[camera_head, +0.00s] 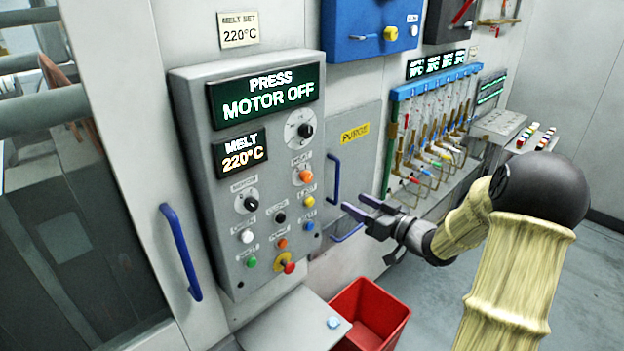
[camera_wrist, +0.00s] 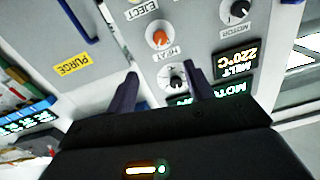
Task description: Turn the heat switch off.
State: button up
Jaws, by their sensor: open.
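The heat switch (camera_head: 305,176) is an orange round knob on the grey control panel (camera_head: 222,165), in its right column below a black dial knob (camera_head: 305,131). In the wrist view, turned upside down, the orange heat switch (camera_wrist: 158,38) shows above its HEAT label, with a pale pointer mark. My gripper (camera_head: 355,203) is open and empty, right of the panel's lower part and apart from it. In the wrist view my fingers (camera_wrist: 161,72) frame the black dial knob (camera_wrist: 177,78), with the heat switch just beyond the fingertips.
Displays on the panel read PRESS MOTOR OFF (camera_head: 265,95) and MELT 220°C (camera_head: 240,152). Other coloured buttons and a red emergency knob (camera_head: 288,267) sit low on the panel. A blue handle (camera_head: 334,178) stands right of it. A red bin (camera_head: 372,310) is below.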

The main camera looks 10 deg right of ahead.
aim_at(309, 179)
jog(key=p+x, duration=0.6)
jog(key=x, duration=1)
jog(key=shift+w+a, duration=0.1)
jog(key=shift+w, duration=0.1)
jog(key=shift+c, duration=0.4)
jog(key=c, duration=0.9)
jog(key=shift+f, duration=0.1)
